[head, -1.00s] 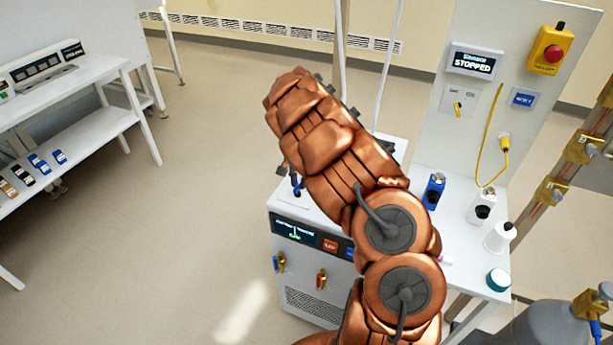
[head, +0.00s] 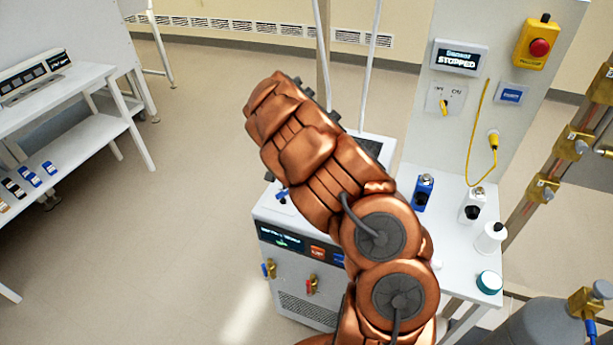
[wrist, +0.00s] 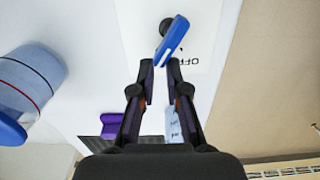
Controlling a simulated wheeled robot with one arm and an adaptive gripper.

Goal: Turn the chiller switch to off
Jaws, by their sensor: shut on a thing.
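The chiller (head: 300,262), a white cabinet with a dark display, stands behind my arm in the head view. In the wrist view the chiller switch (wrist: 173,38) is a blue lever with a white line, slanted on a dark round pivot. It sits on a white plate (wrist: 205,20) with an upside-down "OFF" label beside it. My gripper (wrist: 162,64) has its fingertips at the lever's near end and is shut on it. A small blue part on the chiller top also shows in the head view (head: 282,195); whether it is the lever is unclear. My arm hides the gripper there.
A white bench with bottles (head: 490,236) and an upright panel (head: 412,85) with a yellow switch (head: 444,107) stand right of my arm. Open floor (head: 190,180) lies to the left.

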